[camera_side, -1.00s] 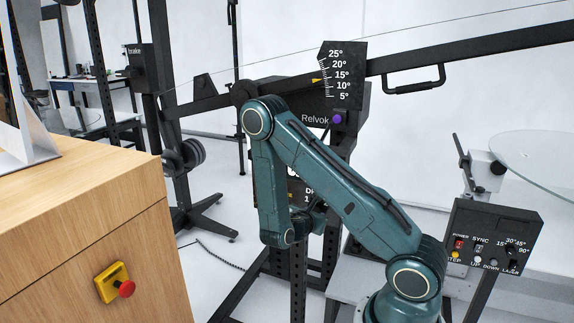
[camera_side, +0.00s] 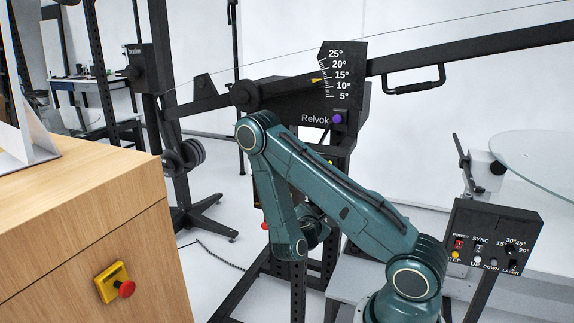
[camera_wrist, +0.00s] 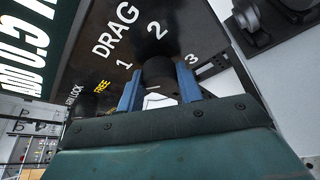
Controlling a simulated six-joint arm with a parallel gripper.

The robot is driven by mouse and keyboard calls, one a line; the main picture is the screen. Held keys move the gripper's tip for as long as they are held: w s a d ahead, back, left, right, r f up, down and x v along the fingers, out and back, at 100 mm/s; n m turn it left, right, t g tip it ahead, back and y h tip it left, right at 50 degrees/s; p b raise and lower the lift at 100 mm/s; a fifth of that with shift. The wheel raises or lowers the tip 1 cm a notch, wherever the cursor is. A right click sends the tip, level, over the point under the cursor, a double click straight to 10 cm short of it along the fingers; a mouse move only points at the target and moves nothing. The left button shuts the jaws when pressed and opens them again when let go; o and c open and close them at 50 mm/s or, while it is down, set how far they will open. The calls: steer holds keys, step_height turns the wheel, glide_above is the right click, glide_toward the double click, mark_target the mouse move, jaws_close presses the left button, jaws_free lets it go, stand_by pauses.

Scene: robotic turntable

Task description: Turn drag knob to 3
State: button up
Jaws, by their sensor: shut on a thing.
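In the wrist view the drag knob (camera_wrist: 158,72) is a short black cylinder on a dark panel (camera_wrist: 85,62). The panel carries the white word DRAG and the numbers 1, 2 and 3 in an arc around the knob. My gripper (camera_wrist: 158,86) has a blue finger on each side of the knob and is shut on it. A short pale mark shows low on the knob, between the fingers; I cannot tell which number the knob is set to. In the side view my arm hides the knob and most of the gripper.
Beside the drag knob, FREE and LOCK labels and another dark control (camera_wrist: 92,104) show. In the side view, a purple knob (camera_side: 337,118) sits under the angle scale (camera_side: 342,75). A switch box (camera_side: 490,243) stands right, a wooden cabinet (camera_side: 80,220) left.

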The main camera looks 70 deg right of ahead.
steer(key=o, duration=1)
steer(key=shift+w+n+g, duration=0.1)
steer(key=shift+n+g, duration=0.3)
steer(key=shift+n, duration=0.3)
